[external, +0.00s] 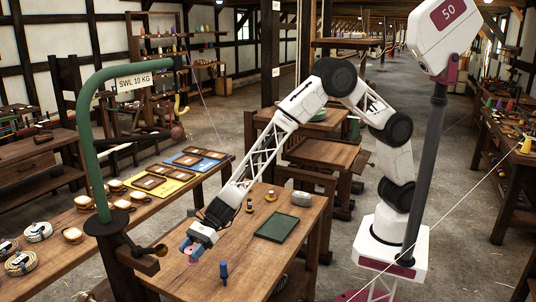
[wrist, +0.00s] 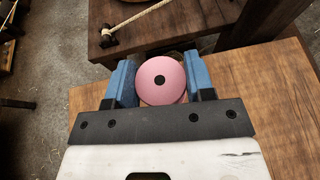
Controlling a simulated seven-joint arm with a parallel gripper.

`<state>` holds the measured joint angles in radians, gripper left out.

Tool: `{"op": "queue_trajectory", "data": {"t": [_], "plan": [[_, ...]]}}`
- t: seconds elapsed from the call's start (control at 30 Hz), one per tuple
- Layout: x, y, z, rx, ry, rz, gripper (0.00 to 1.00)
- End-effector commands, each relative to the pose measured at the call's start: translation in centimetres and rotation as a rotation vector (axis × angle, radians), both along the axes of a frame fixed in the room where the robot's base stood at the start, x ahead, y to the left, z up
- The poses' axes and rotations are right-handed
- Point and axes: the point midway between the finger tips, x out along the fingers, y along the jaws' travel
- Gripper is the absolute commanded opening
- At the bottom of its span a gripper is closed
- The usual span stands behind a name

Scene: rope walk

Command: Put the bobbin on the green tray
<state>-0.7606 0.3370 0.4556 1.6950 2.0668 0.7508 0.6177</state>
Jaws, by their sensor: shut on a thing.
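The pink bobbin (wrist: 162,80), a round disc end with a dark centre hole, sits between the blue fingers in the wrist view. In the external view only a little of the pink bobbin (external: 191,251) shows below the fingers. My gripper (external: 193,246) is shut on it, low by the table's left edge; I cannot tell whether the bobbin touches the wood. The wrist view shows my gripper (wrist: 161,82) with a finger on each side of the disc. The green tray (external: 276,227) lies flat and empty on the table, to the right of my gripper.
Small items (external: 250,205) and a grey object (external: 301,198) sit behind the tray. A green hooked post (external: 92,150) rises at left. Bare wood separates gripper and tray.

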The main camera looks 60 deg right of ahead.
Motion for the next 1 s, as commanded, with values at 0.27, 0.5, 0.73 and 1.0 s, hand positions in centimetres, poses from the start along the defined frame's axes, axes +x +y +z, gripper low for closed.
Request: {"op": "queue_trajectory", "data": {"t": [0.27,0.5,0.73,1.0], "plan": [[0.1,-0.7,0.0,0.000,0.000,0.000,0.26],[0.3,-4.4,-0.5,-0.001,0.002,0.004,0.26],[0.2,-11.0,-1.1,-0.002,0.002,0.012,0.26],[-1.3,-19.6,-1.8,0.000,0.000,0.029,0.26]]}}
